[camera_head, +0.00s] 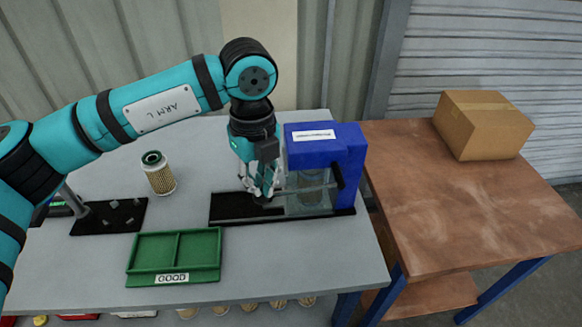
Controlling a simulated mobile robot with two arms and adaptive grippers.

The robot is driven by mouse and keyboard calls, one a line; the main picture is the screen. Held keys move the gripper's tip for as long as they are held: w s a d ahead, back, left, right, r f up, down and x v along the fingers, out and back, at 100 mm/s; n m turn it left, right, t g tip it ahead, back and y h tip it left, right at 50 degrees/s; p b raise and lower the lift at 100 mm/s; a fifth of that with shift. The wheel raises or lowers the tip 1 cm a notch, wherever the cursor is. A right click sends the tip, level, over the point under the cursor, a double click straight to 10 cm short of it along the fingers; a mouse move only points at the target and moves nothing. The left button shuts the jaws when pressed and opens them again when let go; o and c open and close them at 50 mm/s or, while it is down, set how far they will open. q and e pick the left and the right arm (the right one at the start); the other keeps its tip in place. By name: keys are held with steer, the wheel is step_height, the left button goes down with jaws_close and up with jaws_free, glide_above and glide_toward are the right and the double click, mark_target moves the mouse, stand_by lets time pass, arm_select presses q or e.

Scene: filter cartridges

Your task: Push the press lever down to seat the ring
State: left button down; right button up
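The blue press (352,160) with a white label stands on a black base (232,208) at the right of the grey table. A thin lever-like bar (318,187) crosses its front, with a black part at its right end. My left gripper (263,196) points down just left of the press, low over the black base. Its fingers look close together, and the small view hides whether they touch the lever or hold anything. A clear guard-like part (308,201) sits under the press head. I cannot make out a ring in the press. My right gripper is not in view.
A filter cartridge (160,178) with a green and black top stands on the table. A green tray (150,280) marked GOOD is in front, with empty compartments. A black plate (90,226) lies left. A cardboard box (472,130) sits on the brown table (450,200).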

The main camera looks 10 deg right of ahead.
arm_select(q)
step_height(320, 180, up, 11)
steer(key=p, duration=0.5)
stand_by(0.5)
stand_by(0.4)
